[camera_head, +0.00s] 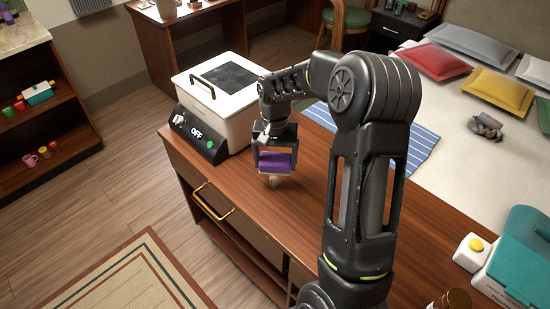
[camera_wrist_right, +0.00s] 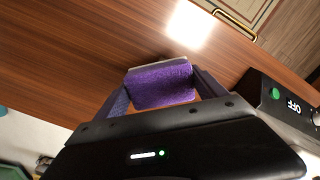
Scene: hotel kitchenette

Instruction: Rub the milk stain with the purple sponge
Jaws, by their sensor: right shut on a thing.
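My right gripper (camera_head: 274,165) is shut on the purple sponge (camera_head: 274,162), which has a pale layer on its lower side. The sponge is over the brown wooden counter (camera_head: 290,217), in front of the white appliance. The right wrist view shows the sponge (camera_wrist_right: 160,85) between the fingers of the right gripper (camera_wrist_right: 162,88). A small pale spot (camera_head: 273,181) shows on the wood just under the sponge. I cannot tell whether it is the milk stain or a reflection, nor whether the sponge touches the wood. My left gripper is out of view.
The white appliance (camera_head: 227,110) with a dark handle and an OFF display stands close to the left of the gripper. A striped blue cloth (camera_head: 400,150) lies behind my right arm. A teal and white box (camera_head: 513,257) stands at the right.

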